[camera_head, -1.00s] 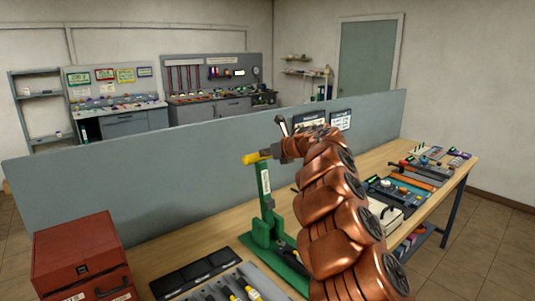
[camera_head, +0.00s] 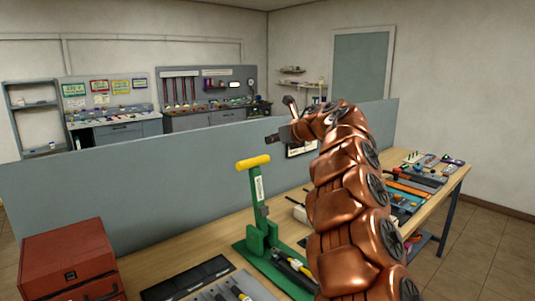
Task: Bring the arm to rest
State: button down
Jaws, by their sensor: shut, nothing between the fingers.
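My copper segmented arm (camera_head: 345,200) rises from the bottom right and bends left at its top. My gripper (camera_head: 271,139) is small and dark at its end, shut and empty, in front of the grey partition. Below it, apart from it in the picture, stands a green lever tool (camera_head: 259,205) with a yellow handle (camera_head: 253,162). Its lever is nearly upright. My arm hides part of the bench behind it.
The wooden bench (camera_head: 185,260) carries a red toolbox (camera_head: 65,258) at left, black trays (camera_head: 188,279) and several tools at right. The grey partition (camera_head: 150,190) runs along its back edge. Room above the partition is open.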

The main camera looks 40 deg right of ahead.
jog(key=shift+s+r, duration=0.3)
jog(key=shift+r, duration=0.35)
jog(key=shift+s+r, duration=0.25)
jog(key=shift+r, duration=0.35)
